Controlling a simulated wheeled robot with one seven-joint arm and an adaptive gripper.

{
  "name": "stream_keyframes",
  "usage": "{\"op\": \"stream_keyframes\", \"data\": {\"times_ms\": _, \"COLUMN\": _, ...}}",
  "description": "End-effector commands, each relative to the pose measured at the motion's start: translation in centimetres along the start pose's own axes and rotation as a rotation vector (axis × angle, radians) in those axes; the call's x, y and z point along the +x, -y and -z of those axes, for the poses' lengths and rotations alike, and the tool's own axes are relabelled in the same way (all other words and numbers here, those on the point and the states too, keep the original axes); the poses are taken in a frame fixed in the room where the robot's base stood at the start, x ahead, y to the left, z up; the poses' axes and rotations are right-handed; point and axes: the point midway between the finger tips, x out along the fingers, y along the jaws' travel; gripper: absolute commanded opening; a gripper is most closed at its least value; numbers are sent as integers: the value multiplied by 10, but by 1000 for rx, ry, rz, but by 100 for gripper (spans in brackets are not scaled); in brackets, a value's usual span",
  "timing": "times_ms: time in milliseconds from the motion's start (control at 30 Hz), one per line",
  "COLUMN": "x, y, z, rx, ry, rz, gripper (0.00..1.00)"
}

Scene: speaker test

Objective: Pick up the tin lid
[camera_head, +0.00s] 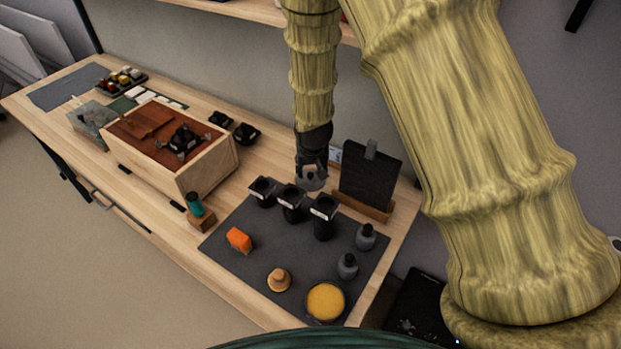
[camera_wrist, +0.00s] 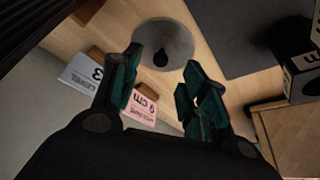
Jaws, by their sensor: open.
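The tin lid is a round grey disc with a dark knob. In the wrist view the lid (camera_wrist: 178,36) lies on the wooden table just beyond my fingertips, apart from them. In the head view the lid (camera_head: 311,184) shows as a grey round shape under my gripper (camera_head: 312,166), behind the black canisters and partly hidden by the gripper. In the wrist view my gripper (camera_wrist: 160,85) has its two green-padded fingers spread, with nothing between them.
Black canisters (camera_head: 323,218) stand close in front of the lid, on a dark mat (camera_head: 260,265). A black board (camera_head: 369,178) on a wooden stand is to the right. A white card (camera_wrist: 82,77) and a pink card (camera_wrist: 140,109) are near my fingers.

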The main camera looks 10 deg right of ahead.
Motion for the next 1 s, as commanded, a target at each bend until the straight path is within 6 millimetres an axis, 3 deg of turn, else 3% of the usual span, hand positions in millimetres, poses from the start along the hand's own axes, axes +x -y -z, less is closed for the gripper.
{"op": "stream_keyframes", "data": {"times_ms": 600, "x": 47, "y": 0, "z": 1, "rx": -1, "ry": 2, "rz": -1, "gripper": 44}}
{"op": "stream_keyframes", "data": {"times_ms": 933, "x": 51, "y": 0, "z": 2, "rx": 0, "ry": 0, "rz": 0, "gripper": 44}}
{"op": "stream_keyframes", "data": {"times_ms": 1000, "x": 51, "y": 0, "z": 2, "rx": 0, "ry": 0, "rz": 0, "gripper": 33}}
